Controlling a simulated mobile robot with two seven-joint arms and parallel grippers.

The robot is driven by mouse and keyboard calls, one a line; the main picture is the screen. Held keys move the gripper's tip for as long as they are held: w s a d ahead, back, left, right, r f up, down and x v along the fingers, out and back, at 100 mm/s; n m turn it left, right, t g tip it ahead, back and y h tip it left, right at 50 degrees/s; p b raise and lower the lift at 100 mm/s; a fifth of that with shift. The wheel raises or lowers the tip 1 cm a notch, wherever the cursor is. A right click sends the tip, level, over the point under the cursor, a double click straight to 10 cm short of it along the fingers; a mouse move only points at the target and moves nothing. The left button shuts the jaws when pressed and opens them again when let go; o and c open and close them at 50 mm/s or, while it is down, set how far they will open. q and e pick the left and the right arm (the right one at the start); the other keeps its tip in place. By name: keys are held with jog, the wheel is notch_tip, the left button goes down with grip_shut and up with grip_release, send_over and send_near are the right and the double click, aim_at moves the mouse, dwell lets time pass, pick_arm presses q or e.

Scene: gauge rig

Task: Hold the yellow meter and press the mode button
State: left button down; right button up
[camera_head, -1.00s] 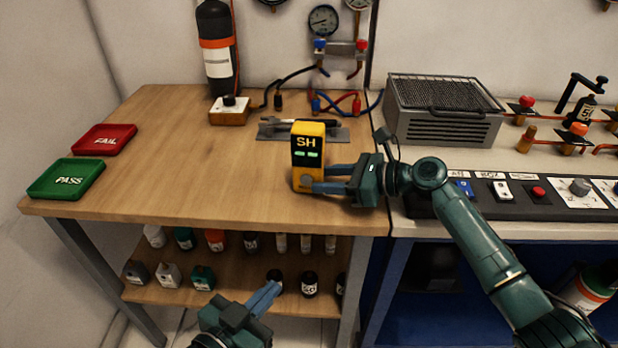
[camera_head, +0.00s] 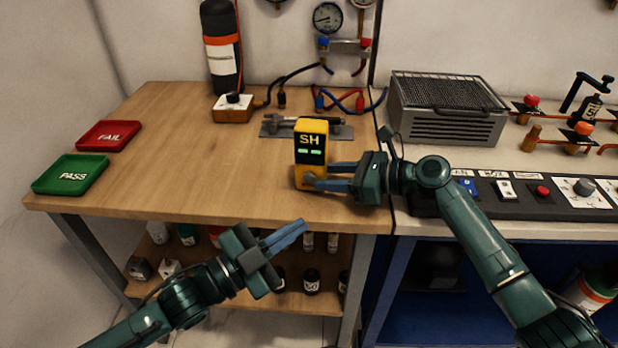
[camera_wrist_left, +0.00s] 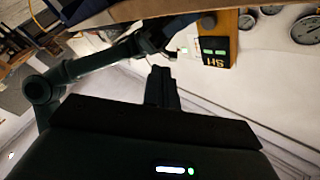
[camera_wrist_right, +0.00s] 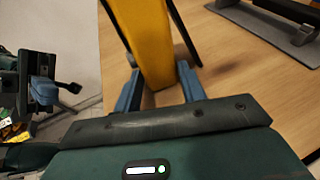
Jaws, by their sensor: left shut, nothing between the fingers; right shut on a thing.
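The yellow meter (camera_head: 312,152) stands upright on the wooden bench near its front right, its dark display reading "SH" above two green marks. My right gripper (camera_head: 318,176) is shut on the meter's lower part from the right. In the right wrist view the meter (camera_wrist_right: 148,40) is between its fingers. My left gripper (camera_head: 303,228) is shut and empty, in front of the bench edge and below the meter, apart from it. The left wrist view shows the meter (camera_wrist_left: 214,50) beyond the left fingers (camera_wrist_left: 161,75). The mode button cannot be made out for certain.
A green PASS tray (camera_head: 70,175) and a red FAIL tray (camera_head: 108,135) lie at the bench's left. A grey mat (camera_head: 345,132) with a tool lies behind the meter. A control panel (camera_head: 525,197) is at right. The bench's middle is clear.

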aim_at(312, 176)
pick_arm(q)
jog(key=shift+w+d, duration=0.2)
jog(key=shift+w, duration=2)
jog(key=shift+w+d, duration=0.15)
jog(key=shift+w, duration=2.05)
jog(key=shift+w, duration=0.4)
jog(key=shift+w, duration=0.15)
jog(key=shift+w+a+r, duration=0.15)
jog(key=shift+w+r, duration=0.15)
jog(key=shift+w, duration=0.15)
pick_arm(e)
jog(key=shift+s+a+r, duration=0.2)
jog(key=shift+s+r, duration=0.1)
jog(key=shift+r, duration=0.05)
pick_arm(q)
jog(key=shift+s, duration=0.1)
jog(key=shift+s+f, duration=0.15)
jog(key=shift+f, duration=0.15)
pick_arm(e)
jog(key=shift+w+d+f, duration=0.25)
jog(key=shift+w, duration=0.05)
pick_arm(q)
jog(key=shift+s, duration=0.1)
